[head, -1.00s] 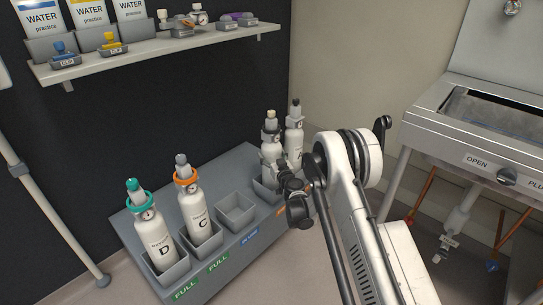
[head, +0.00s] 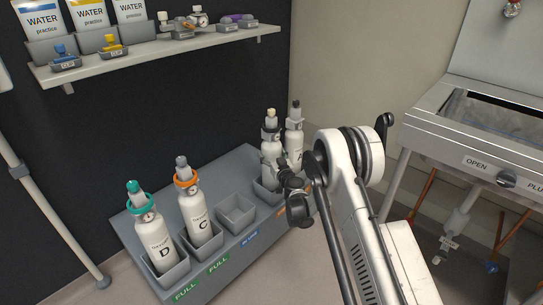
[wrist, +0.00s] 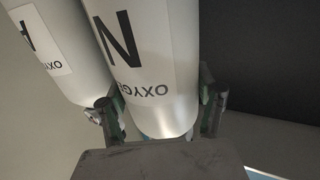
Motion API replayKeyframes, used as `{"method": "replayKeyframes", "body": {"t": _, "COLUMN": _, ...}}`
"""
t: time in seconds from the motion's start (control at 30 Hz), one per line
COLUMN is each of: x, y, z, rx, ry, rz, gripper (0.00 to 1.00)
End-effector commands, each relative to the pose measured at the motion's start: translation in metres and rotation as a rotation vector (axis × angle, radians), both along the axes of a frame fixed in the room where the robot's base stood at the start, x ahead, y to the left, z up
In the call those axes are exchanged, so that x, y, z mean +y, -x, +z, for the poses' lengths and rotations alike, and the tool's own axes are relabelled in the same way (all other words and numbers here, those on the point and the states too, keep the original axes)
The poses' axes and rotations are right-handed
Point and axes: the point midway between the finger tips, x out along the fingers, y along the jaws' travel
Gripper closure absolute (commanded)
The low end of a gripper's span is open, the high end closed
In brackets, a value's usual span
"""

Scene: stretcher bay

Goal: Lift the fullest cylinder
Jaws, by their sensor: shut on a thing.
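A white oxygen cylinder (head: 270,158) with a pale top stands toward the right end of the grey rack. My gripper (head: 284,176) is at its side in the head view. In the wrist view my gripper (wrist: 160,115) has a finger on each side of this cylinder, marked N (wrist: 145,50), and is shut on it. A second cylinder (head: 294,135) with a dark top stands close behind it; it also shows at the left of the wrist view (wrist: 55,50). Cylinder D (head: 157,240), teal collar, and cylinder C (head: 193,212), orange collar, stand in sockets. Gauge readings are too small to tell.
The grey rack (head: 232,240) has green FULL labels below D and C. An empty socket (head: 236,214) lies between C and the held cylinder. A shelf (head: 160,48) with water bags hangs above. A steel sink unit (head: 470,130) stands at the right.

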Motion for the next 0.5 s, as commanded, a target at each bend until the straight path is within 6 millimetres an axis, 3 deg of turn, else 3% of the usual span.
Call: {"method": "replayKeyframes", "body": {"t": 0.5, "x": 0.000, "y": 0.000, "z": 0.015, "rx": 0.000, "ry": -0.001, "rz": 0.000, "gripper": 0.89}}
